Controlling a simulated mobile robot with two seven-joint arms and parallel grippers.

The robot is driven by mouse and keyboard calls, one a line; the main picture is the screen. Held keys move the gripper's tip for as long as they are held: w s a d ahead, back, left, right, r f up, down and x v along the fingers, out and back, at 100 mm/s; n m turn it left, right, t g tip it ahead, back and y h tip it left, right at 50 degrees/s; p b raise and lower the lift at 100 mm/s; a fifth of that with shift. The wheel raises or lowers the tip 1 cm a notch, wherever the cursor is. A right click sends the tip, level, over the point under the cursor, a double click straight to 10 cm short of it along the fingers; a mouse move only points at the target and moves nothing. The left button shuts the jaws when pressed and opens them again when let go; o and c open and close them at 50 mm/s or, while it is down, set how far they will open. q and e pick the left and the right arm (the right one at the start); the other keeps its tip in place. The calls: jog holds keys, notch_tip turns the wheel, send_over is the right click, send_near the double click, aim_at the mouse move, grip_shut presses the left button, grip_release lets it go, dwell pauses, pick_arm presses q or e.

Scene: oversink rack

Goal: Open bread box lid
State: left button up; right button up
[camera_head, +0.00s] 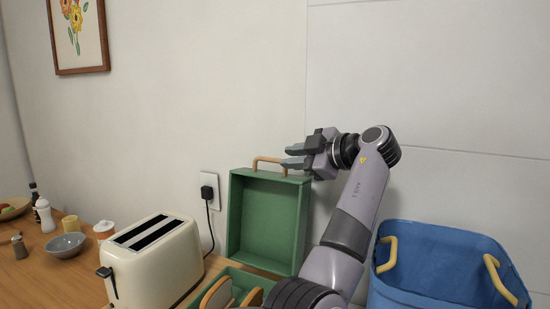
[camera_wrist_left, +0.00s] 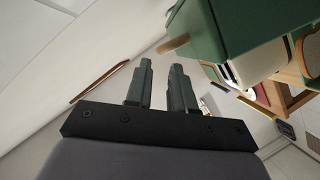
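The green bread box (camera_head: 250,277) stands on the counter with slices of bread (camera_head: 217,292) showing inside. Its green lid (camera_head: 268,220) stands upright at the back, swung open. The wooden handle (camera_head: 268,160) is on the lid's top edge. My left gripper (camera_head: 290,156) is beside the right end of the handle, above the lid's top right corner. In the left wrist view its two fingers (camera_wrist_left: 160,66) are apart with nothing between them. The handle (camera_wrist_left: 173,44) and green lid (camera_wrist_left: 235,25) lie just beyond and right of the fingertips. My right gripper is out of view.
A cream toaster (camera_head: 155,262) stands left of the bread box. A blue bin with yellow handles (camera_head: 440,262) is to the right, close to my left arm. A wall socket with a black plug (camera_head: 208,191) is behind. A bowl (camera_head: 66,244) and small jars stand farther left.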

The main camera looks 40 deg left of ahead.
aim_at(271, 160)
pick_arm(q)
jog(key=p+x, duration=0.1)
jog(key=x, duration=0.5)
jog(key=shift+a, duration=0.15)
jog(key=shift+c, duration=0.3)
grip_shut()
